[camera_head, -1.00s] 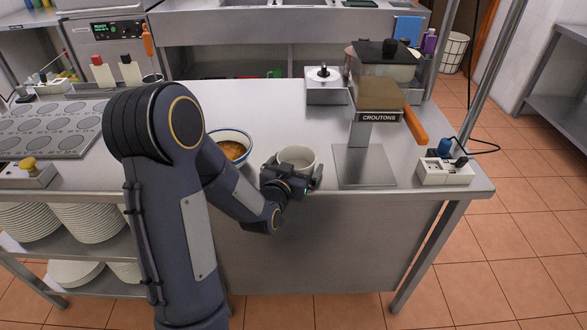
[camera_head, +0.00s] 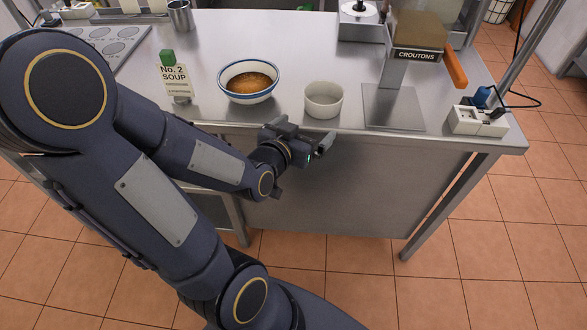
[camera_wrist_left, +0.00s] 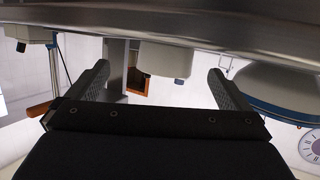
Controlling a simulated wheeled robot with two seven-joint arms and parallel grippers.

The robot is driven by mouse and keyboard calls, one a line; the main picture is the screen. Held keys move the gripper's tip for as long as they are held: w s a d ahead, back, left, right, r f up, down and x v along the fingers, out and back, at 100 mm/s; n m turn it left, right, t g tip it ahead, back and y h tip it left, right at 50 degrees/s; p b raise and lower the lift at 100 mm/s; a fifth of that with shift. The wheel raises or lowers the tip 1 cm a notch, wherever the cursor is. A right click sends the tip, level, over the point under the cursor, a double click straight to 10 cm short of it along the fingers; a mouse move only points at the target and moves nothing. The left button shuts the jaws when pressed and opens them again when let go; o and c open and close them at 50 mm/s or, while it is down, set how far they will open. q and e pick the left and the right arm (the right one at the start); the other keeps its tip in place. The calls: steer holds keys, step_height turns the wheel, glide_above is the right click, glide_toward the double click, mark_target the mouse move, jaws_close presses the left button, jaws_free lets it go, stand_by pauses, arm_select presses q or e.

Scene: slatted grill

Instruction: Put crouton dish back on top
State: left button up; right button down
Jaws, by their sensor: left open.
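The crouton dish, a small round white cup (camera_head: 323,99), stands upright on the steel counter near its front edge. It is between the soup bowl and the crouton dispenser (camera_head: 393,107). My left gripper (camera_head: 303,157) is open and empty, in front of the counter edge and apart from the dish. In the left wrist view, which looks upside down, the dish (camera_wrist_left: 165,58) shows beyond and between the two spread fingers (camera_wrist_left: 157,75). The dispenser has a CROUTONS label and an orange handle. My right gripper is not in view.
A blue-rimmed soup bowl (camera_head: 248,82) stands left of the dish, with a No. 2 SOUP sign (camera_head: 175,82) beside it. A socket box (camera_head: 478,120) with plugs sits at the right corner. The counter (camera_head: 290,40) behind the dish is clear.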

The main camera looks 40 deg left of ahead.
arm_select(q)
steer(key=s+d+g+h, duration=0.2)
steer(key=s+d+g, duration=0.2)
steer(key=s, duration=0.4)
steer(key=s+d+r+g+h, duration=0.1)
steer(key=s+d+g+h, duration=0.2)
steer(key=s, duration=0.6)
steer(key=shift+d+r+g, duration=0.3)
steer(key=shift+d+g, duration=0.6)
steer(key=shift+g, duration=0.2)
step_height(320, 180, up, 5)
steer(key=p, duration=0.4)
steer(key=shift+f+p, duration=0.2)
steer(key=shift+p, duration=0.15)
